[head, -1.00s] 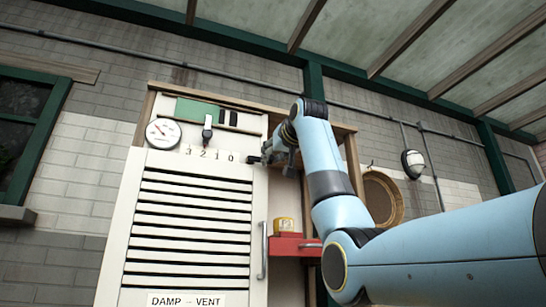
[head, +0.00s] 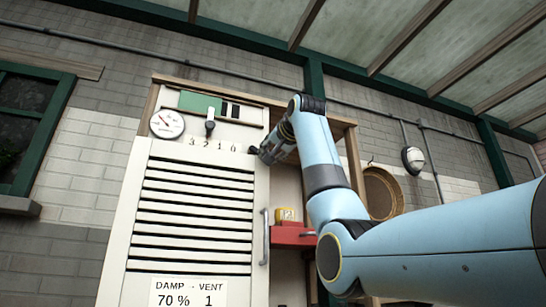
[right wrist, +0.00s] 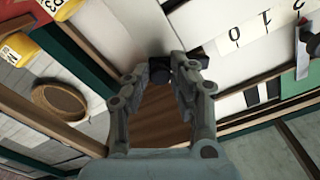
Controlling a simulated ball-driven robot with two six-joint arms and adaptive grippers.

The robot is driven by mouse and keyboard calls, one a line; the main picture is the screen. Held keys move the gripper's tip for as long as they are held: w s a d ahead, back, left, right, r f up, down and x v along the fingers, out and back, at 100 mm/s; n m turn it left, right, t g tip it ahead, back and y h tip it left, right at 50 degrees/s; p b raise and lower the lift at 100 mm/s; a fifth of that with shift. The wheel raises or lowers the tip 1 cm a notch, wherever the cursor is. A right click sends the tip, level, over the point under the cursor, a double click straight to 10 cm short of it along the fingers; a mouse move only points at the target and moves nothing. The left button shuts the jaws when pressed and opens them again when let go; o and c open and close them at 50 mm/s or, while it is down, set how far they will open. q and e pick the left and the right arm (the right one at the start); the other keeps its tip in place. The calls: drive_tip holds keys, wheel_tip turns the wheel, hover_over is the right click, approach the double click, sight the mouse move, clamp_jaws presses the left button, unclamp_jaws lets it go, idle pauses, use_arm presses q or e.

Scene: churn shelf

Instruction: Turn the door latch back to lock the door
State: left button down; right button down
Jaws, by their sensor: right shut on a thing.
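The door (head: 185,220) is a tall white louvred panel with a "DAMP - VENT" label, and it looks closed or nearly so. The small dark latch (right wrist: 160,72) is at the door's upper right edge. In the right wrist view it sits between the fingertips of my right gripper (right wrist: 180,68), which is shut on it. In the head view my right gripper (head: 264,154) covers most of the latch at the door's top right corner, so its exact angle is hard to tell. My left gripper is not in view.
Above the door are a round gauge (head: 167,124), a dark lever (head: 210,123) and a number scale. A vertical handle (head: 265,236) is on the door's right edge. Right of it, a red shelf box (head: 293,236) carries a yellow counter (head: 287,215). A round basket (head: 381,192) hangs further right.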

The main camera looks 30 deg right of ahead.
drive_tip(key=m+b, duration=0.1)
drive_tip(key=m, duration=0.1)
drive_tip(key=a+f+m, duration=0.1)
drive_tip(key=m+b, duration=0.1)
drive_tip(key=m, duration=0.1)
drive_tip(key=shift+w+a+f+m+b, duration=0.2)
drive_tip(key=shift+a+f+m+b, duration=0.1)
drive_tip(key=shift+a+f, duration=0.1)
drive_tip(key=m, duration=0.1)
drive_tip(key=a+m+b, duration=0.1)
drive_tip(key=m, duration=0.1)
drive_tip(key=shift+w+a+f, duration=0.15)
drive_tip(key=shift+w, duration=0.05)
drive_tip(key=shift+w+a+m, duration=0.1)
drive_tip(key=shift+a+m, duration=0.2)
drive_tip(key=shift+m, duration=0.55)
drive_tip(key=shift+w+a+m, duration=0.1)
drive_tip(key=shift+a+m, duration=0.15)
drive_tip(key=shift+m, duration=0.6)
drive_tip(key=c, duration=1.2)
unclamp_jaws()
drive_tip(key=shift+s, duration=0.1)
drive_tip(key=shift+o, duration=0.2)
drive_tip(key=v, duration=1.2)
drive_tip(key=shift+a, duration=0.1)
